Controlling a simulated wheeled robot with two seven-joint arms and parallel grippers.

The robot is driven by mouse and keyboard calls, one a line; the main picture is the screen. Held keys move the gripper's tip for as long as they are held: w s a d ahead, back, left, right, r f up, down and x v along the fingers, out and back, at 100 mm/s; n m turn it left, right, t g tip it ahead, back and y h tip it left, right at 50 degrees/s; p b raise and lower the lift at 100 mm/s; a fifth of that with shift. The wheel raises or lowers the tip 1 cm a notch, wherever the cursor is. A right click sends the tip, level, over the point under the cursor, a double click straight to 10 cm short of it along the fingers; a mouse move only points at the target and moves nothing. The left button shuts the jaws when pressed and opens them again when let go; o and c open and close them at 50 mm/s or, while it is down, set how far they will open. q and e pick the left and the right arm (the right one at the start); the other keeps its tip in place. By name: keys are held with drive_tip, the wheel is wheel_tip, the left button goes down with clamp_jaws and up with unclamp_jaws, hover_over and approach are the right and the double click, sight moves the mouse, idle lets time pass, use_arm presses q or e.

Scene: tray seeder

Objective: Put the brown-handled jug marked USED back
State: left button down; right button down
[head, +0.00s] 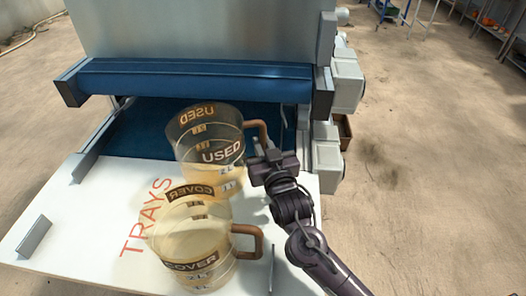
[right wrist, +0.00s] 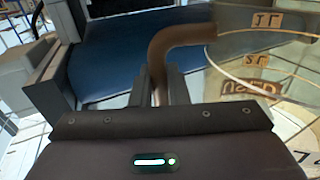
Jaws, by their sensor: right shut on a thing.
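The clear jug marked USED (head: 207,152) has a brown handle (head: 262,128) on its right side and looks upright. My right gripper (head: 264,160) is shut on that handle; the right wrist view shows the handle (right wrist: 182,42) between the fingers and part of the jug (right wrist: 262,65) to the right. A second clear jug marked COVER (head: 190,242), also brown-handled, stands nearer on the white board and hides the foot of the USED jug. I cannot tell whether the USED jug touches the surface. My left gripper is not in view.
The white board (head: 75,232) is marked TRAYS, with a small metal guide (head: 34,236) at its left. Behind is the seeder with a blue roller bar (head: 190,80) and dark blue belt (head: 140,128). Grey boxes (head: 347,80) stick out at its right. Bare floor lies right.

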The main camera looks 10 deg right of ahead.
wheel_tip(320, 180, down, 2)
drive_tip(key=shift+f, duration=0.1)
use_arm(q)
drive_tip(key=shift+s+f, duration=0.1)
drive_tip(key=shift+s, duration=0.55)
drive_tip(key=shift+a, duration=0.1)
use_arm(e)
drive_tip(key=shift+f, duration=0.1)
